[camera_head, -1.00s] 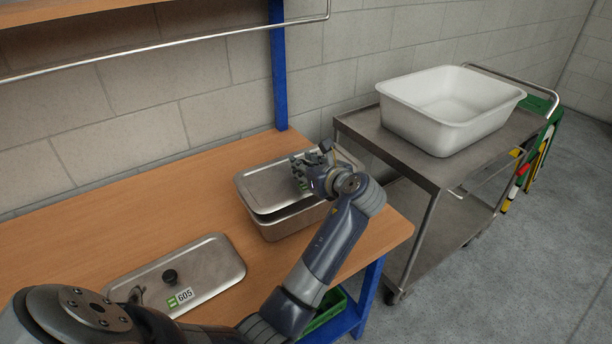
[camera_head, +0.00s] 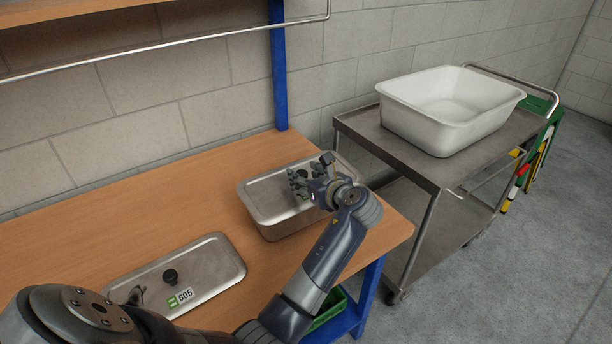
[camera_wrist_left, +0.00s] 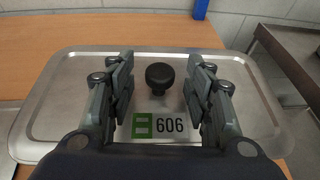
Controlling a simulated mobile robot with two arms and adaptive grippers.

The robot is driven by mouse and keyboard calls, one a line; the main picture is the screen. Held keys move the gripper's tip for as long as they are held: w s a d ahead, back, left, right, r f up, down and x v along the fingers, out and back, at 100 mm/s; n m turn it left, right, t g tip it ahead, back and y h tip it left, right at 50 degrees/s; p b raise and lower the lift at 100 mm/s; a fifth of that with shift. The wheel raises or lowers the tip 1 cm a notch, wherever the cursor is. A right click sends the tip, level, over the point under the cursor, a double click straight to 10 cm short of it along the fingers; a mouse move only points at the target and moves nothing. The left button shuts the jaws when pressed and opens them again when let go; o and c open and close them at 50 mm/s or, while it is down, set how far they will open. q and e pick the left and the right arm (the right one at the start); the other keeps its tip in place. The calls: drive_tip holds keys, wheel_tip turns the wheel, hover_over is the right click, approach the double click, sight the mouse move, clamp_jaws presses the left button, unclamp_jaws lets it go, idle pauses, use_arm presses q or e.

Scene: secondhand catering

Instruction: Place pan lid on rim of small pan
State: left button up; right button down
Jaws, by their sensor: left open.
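The small pan (camera_head: 289,227) is a steel rectangular pan at the right end of the wooden table. A flat steel lid (camera_head: 266,196) lies over it, and in the head view it looks level and seated on the rim. In the wrist view the lid (camera_wrist_left: 62,103) shows a black knob (camera_wrist_left: 158,74) and a green label with 606. My left gripper (camera_head: 309,177) is open above the lid, its fingers on either side of the knob with gaps between. The arm and hand hide the lid's right part in the head view.
Another steel lid (camera_head: 205,268), with a black knob and label 605, lies on the table (camera_head: 120,220) at the front. A metal trolley (camera_head: 400,150) with a white tub (camera_head: 440,128) stands right of the table. A blue post (camera_head: 279,70) rises behind. The table's left side is clear.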

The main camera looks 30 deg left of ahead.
use_arm(q)
drive_tip(key=shift+r, duration=0.1)
drive_tip(key=shift+s+d+r+p, duration=0.1)
drive_tip(key=shift+d+p, duration=0.1)
drive_tip(key=shift+p, duration=0.15)
drive_tip(key=p+v, duration=0.9)
drive_tip(key=v, duration=0.2)
drive_tip(key=shift+d+p, duration=0.25)
drive_tip(key=shift+p, duration=0.15)
drive_tip(key=shift+s, duration=0.1)
